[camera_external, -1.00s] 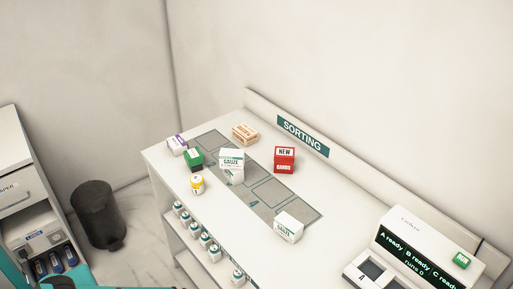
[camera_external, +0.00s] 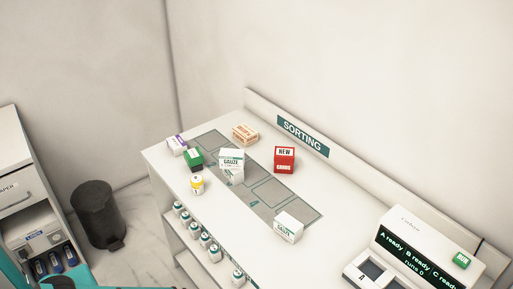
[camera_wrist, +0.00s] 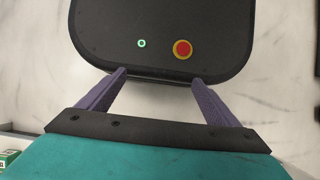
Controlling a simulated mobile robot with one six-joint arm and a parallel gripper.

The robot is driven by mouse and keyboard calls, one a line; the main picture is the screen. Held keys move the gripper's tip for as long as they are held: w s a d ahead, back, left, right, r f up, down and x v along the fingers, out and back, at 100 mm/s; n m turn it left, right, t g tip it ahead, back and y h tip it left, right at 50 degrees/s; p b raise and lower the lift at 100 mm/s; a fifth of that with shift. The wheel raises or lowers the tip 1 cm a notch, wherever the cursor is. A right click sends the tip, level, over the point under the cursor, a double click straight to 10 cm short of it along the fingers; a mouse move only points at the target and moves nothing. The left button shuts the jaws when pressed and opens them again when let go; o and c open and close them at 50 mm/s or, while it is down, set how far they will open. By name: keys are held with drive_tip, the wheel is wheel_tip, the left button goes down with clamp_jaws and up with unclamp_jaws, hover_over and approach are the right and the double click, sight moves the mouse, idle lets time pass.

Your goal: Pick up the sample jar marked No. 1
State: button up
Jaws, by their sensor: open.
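Several small white jars with green bands stand in a row on the shelf under the sorting table; one white jar (camera_external: 205,240) is near the middle of the row. A jar with a yellow label (camera_external: 197,184) stands on the table top near its front edge. The numbers on the jars are too small to read, so I cannot tell which is No. 1. In the wrist view my gripper (camera_wrist: 160,78) has its two purple fingers apart with nothing between them. No jar shows near the fingers. In the external view only a teal piece of my arm shows at the bottom left.
The sorting table (camera_external: 330,254) also holds a green box (camera_external: 193,159), gauze boxes (camera_external: 289,227), a red box (camera_external: 284,160) and a machine with a display (camera_external: 415,250). A dark bin (camera_external: 98,215) stands on the floor left of it. A drawer cabinet (camera_external: 15,160) is at far left.

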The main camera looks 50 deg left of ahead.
drive_tip(key=c, duration=0.7)
